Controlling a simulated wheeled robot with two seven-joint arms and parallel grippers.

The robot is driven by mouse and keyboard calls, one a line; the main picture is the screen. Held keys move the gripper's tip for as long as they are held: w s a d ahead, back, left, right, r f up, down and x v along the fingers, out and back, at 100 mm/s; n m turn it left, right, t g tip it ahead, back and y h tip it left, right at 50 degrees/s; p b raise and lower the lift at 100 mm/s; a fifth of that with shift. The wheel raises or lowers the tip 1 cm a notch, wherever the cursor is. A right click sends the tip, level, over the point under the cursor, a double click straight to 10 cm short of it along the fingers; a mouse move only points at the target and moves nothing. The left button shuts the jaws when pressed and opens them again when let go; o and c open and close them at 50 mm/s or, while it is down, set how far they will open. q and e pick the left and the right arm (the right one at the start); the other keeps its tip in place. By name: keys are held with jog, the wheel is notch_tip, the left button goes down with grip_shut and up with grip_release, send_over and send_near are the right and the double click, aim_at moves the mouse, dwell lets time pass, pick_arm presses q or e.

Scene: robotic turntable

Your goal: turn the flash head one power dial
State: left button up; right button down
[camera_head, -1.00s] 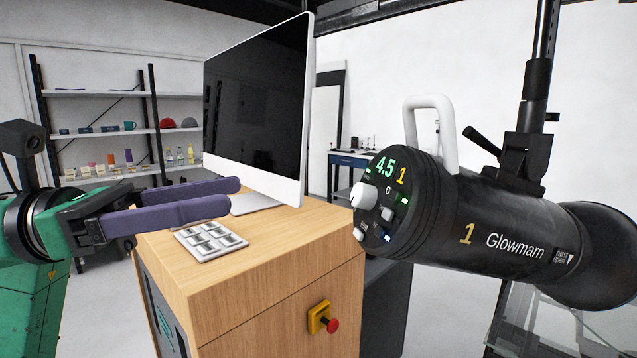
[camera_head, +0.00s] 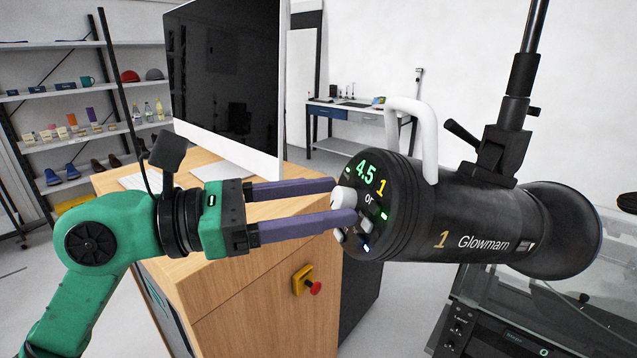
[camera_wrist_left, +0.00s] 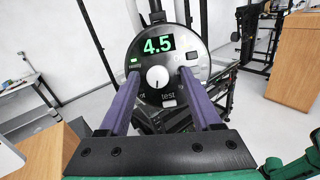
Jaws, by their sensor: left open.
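The flash head (camera_head: 450,215) is a black cylinder marked 1, hung on a stand, with a white handle on top. Its end panel shows a green 4.5, also readable in the left wrist view (camera_wrist_left: 158,44). The white power dial (camera_head: 343,197) sits on that panel below the readout; it also shows in the left wrist view (camera_wrist_left: 157,77). My left gripper (camera_head: 345,201) is open, its two purple fingers pointing at the panel. In the left wrist view the fingers (camera_wrist_left: 160,80) lie on either side of the dial. I cannot tell whether they touch it. My right gripper is not in view.
A wooden cabinet (camera_head: 245,308) with a red-and-yellow stop button (camera_head: 306,281) stands below my left arm. A large monitor (camera_head: 225,85) stands on it behind the gripper. A glass-topped unit (camera_head: 500,315) is below the flash head.

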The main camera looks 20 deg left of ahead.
pick_arm(q)
jog(key=shift+a, duration=0.15)
jog(key=shift+c, duration=0.9)
jog(key=shift+w, duration=0.1)
grip_shut()
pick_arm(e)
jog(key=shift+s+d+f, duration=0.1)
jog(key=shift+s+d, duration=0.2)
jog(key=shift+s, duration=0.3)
pick_arm(q)
jog(key=shift+f, duration=0.1)
